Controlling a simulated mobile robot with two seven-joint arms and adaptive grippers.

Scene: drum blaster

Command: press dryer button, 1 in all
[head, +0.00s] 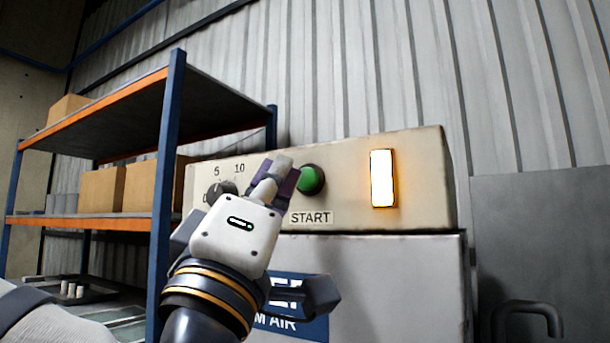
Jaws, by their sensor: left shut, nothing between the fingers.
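The dryer button is a round green button (308,180) in a dark ring, above the word START on the dryer's beige control panel (345,170). My left gripper (283,165) is shut and empty. Its fingertips are just left of the green button in the picture and overlap the panel. I cannot tell whether they touch the button or the panel. The button's left edge is close to the fingers. My right gripper is not in view.
A dial (218,190) marked 5 and 10 sits left on the panel, partly behind my gripper. A lit lamp (382,178) glows at right. Blue and orange shelving (168,130) with cardboard boxes (103,188) stands at left. A grey handle (527,308) is at lower right.

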